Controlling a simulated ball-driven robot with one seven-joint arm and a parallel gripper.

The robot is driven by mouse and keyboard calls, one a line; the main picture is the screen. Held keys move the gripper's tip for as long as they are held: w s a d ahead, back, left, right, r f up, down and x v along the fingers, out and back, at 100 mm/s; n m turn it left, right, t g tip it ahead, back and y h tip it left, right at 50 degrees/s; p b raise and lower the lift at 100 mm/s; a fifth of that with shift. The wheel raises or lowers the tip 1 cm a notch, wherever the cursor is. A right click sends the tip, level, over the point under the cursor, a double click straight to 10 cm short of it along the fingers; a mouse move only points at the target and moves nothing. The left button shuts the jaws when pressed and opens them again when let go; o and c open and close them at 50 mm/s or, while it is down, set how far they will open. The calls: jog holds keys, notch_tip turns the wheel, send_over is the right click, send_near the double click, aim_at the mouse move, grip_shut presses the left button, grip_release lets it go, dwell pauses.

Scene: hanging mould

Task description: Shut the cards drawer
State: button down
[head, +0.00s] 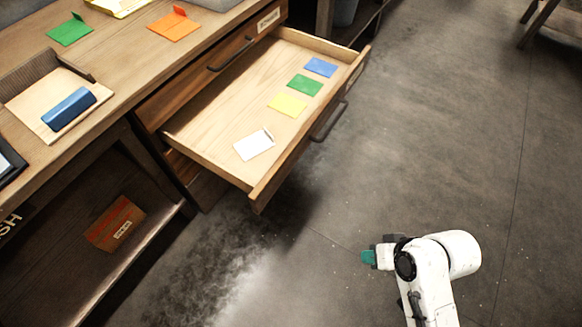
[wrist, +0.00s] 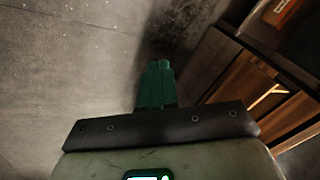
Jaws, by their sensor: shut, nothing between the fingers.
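The cards drawer (head: 232,100) stands pulled out of the wooden desk in the head view. Its front panel (head: 305,135) faces right and carries a dark bar handle (head: 329,121). Inside lie a blue card (head: 321,67), a green card (head: 305,85), a yellow card (head: 287,105) and a white card (head: 254,145). My gripper (head: 368,257) is over the floor to the lower right of the drawer, apart from it. Its green fingers are shut and empty, and they also show in the wrist view (wrist: 155,84). Wooden drawer parts (wrist: 262,95) show at right in the wrist view.
A shut drawer (head: 215,72) with a dark handle sits above the open one. The desk top holds a blue object (head: 69,109) on a wooden board, plus green and orange cards. An orange-brown box (head: 115,223) lies on the lower shelf. The floor around my gripper is clear.

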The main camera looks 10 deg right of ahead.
jog(key=w+a+m+t+y, duration=0.2)
jog(key=w+a+t+y, duration=0.15)
jog(key=w, duration=0.35)
jog(key=m+t+y+b, duration=0.1)
jog(key=m+t+y, duration=0.2)
jog(key=m+t, duration=0.15)
send_near(275, 174)
jog(key=shift+m+g, duration=0.25)
jog(key=shift+g, duration=0.15)
jog(key=x, duration=0.3)
jog(key=b+x, duration=0.1)
jog(key=x, duration=0.2)
jog(key=shift+w+d+r, duration=0.15)
jog(key=shift+w, duration=0.3)
